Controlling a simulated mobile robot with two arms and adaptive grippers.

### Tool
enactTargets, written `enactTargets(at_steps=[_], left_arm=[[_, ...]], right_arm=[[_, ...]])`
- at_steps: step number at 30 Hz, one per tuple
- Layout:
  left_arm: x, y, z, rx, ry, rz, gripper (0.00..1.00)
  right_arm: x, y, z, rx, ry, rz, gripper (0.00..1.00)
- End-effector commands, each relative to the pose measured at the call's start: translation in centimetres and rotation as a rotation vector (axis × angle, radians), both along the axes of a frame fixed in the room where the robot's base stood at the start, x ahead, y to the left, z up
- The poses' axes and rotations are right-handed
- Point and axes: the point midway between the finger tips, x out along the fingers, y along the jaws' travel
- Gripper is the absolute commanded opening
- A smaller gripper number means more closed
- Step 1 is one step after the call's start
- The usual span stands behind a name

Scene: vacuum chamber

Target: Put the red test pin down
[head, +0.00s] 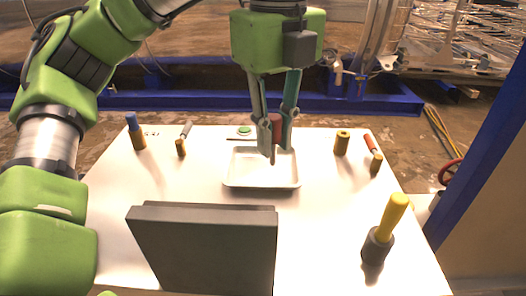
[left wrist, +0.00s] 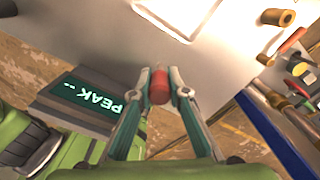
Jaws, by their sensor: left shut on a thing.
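The red test pin (head: 277,123) is held upright between the fingertips of my left gripper (head: 276,136). Its lower tip points down over the white tray (head: 262,186), apparently above it; I cannot tell the exact gap. In the left wrist view the pin's red end (left wrist: 160,86) sits between the two closed fingers (left wrist: 160,92). The tray stands in the middle of the white table and looks empty. Part of it shows at the top of the left wrist view (left wrist: 160,20). My right gripper is not in view.
A dark grey box (head: 205,245) stands at the front; its display reads "PEAK --" in the left wrist view (left wrist: 92,102). A yellow-handled tool (head: 384,230) stands front right. A brass cylinder (head: 342,143) and a blue-topped piece (head: 136,131) stand farther back, on opposite sides.

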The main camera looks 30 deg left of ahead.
Motion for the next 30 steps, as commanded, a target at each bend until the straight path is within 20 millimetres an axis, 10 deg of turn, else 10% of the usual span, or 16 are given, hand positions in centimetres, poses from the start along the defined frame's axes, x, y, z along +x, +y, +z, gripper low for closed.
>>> enactTargets(at_steps=[5, 14, 30], left_arm=[[2.6, 2.6, -2.8, -0.001, 0.009, 0.001, 0.0], [4.6, 4.5, -5.9, 0.001, 0.002, 0.0, 0.0], [5.3, 5.1, -10.0, 0.0, 0.0, 0.001, 0.0]], right_arm=[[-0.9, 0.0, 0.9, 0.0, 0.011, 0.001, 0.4], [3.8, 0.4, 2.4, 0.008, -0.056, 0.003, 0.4], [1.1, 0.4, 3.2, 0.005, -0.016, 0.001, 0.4]])
